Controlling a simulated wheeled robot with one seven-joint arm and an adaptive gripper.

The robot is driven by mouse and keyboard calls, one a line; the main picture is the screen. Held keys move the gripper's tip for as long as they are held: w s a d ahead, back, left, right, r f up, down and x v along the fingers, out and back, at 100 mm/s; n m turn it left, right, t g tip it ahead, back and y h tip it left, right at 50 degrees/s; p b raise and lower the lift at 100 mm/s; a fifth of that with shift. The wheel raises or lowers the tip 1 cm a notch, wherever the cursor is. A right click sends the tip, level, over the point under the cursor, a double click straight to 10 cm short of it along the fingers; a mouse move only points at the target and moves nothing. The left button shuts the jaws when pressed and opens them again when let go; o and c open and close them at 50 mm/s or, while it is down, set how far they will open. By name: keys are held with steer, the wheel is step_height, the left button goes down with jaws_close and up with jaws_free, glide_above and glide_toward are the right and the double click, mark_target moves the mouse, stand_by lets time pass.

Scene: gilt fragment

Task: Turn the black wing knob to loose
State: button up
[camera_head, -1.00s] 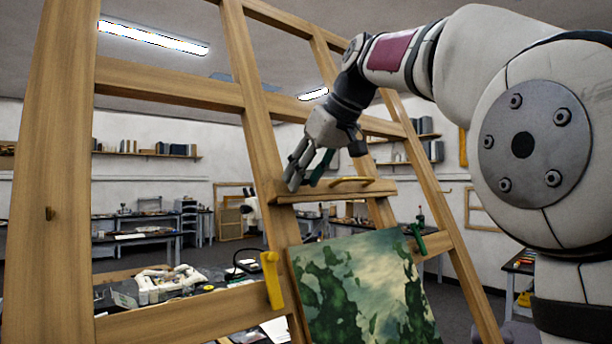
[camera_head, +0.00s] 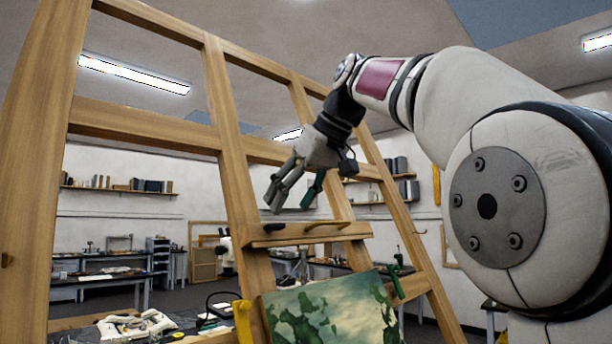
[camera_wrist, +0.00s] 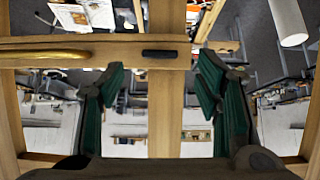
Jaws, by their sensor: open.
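The black wing knob (camera_head: 275,226) sits at the left end of the easel's cross ledge (camera_head: 300,239) in the head view. In the wrist view the knob (camera_wrist: 160,53) is a short dark bar lying lengthwise along the wooden ledge, between and slightly beyond the fingertips. My gripper (camera_head: 290,202) is open and empty, its fingers pointing down just above the knob and apart from it. In the wrist view the green-padded fingers of my gripper (camera_wrist: 161,68) stand wide on either side of the knob.
A green painting (camera_head: 335,312) leans below. A yellow clamp (camera_head: 243,322) and a green clamp (camera_head: 396,275) flank it. Easel posts stand close by.

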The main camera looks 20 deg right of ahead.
steer(key=v, duration=0.6)
steer(key=shift+s+r, duration=0.2)
steer(key=shift+r, duration=0.05)
steer(key=s+a+f+m+h+b, duration=0.1)
steer(key=s+f, duration=0.5)
steer(key=f, duration=0.8)
steer(key=s+a+f+m+g+h+b, duration=0.1)
steer(key=s+f, duration=0.6)
steer(key=f, duration=0.7)
steer(key=s+a+f+m+g+h+b, duration=0.1)
steer(key=s+f, duration=0.6)
steer(key=f, duration=0.7)
steer(key=shift+s+m, duration=0.25)
steer(key=shift+m, duration=0.55)
